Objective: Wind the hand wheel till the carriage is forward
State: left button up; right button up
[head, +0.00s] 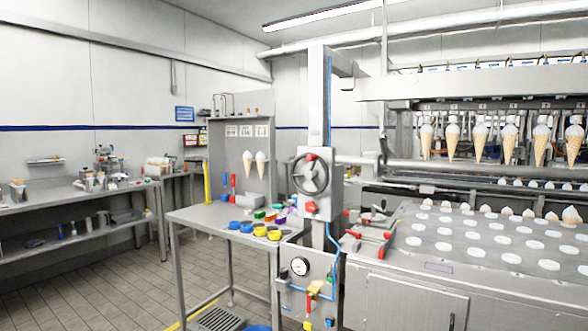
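The hand wheel (311,174) is a dark spoked wheel on a grey box on the upright steel column, near the middle of the head view. A red knob sits at its top and another red part just below it. A row of cone grippers (482,107) hangs under a steel beam at the right, holding several cones (480,138) upright above the machine bed. I cannot tell for certain which part is the carriage; the hanging row looks most like it. Neither of my grippers is in view.
A steel side table (200,215) with blue and yellow cups (260,231) stands left of the column. A gauge (300,266) and red-handled valve are below the wheel. Red-ended clamps (370,238) sit beside the perforated bed (440,243). Tiled floor (110,270) is clear at left.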

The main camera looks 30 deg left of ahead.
aim_at(310, 174)
jog(key=z, duration=0.05)
jog(key=k, duration=0.65)
jog(key=u, duration=1.1)
jog(key=i, duration=1.3)
jog(key=z, duration=0.35)
